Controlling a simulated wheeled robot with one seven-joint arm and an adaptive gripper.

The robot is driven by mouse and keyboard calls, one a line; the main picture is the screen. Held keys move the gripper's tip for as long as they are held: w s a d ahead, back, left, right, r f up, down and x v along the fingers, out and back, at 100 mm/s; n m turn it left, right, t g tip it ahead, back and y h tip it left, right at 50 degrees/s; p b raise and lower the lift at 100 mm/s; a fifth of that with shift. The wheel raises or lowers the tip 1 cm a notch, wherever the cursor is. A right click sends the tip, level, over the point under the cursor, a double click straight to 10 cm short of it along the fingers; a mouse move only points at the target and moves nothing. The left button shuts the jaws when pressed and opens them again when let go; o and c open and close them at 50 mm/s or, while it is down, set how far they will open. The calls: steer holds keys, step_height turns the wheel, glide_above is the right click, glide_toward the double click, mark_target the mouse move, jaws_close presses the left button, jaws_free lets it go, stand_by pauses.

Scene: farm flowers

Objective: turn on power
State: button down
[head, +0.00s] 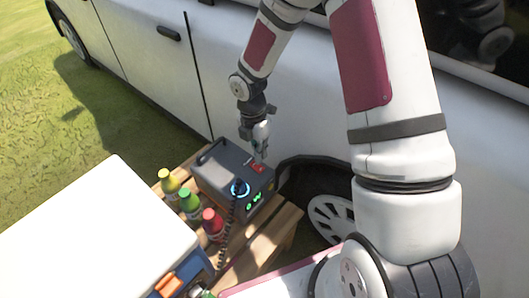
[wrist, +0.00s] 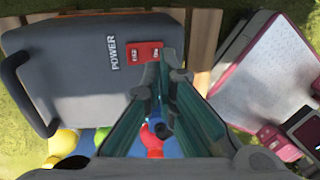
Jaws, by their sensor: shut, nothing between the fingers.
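The grey power box (head: 228,177) stands on a wooden pallet table beside the white car. It has a red power switch (head: 257,168) on its top, a blue-lit ring and green lights on its front. In the wrist view the box (wrist: 85,75) shows the word POWER next to the red switch (wrist: 144,52). My gripper (head: 262,155) is shut and empty, pointing down just over the switch end of the box. In the wrist view its fingertips (wrist: 161,60) lie at the right part of the switch. I cannot tell whether they touch it.
Yellow (head: 169,182), green (head: 190,202) and red (head: 212,222) bottles stand in front of the box on the wooden table (head: 262,240). A black coiled cord hangs from the box front. A white cooler (head: 95,235) is at the lower left. The white car (head: 150,70) stands close behind.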

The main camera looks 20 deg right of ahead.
mark_target(263, 170)
step_height(263, 170, up, 10)
steer(key=s+p, duration=0.1)
steer(key=p, duration=0.1)
steer(key=shift+d, duration=0.3)
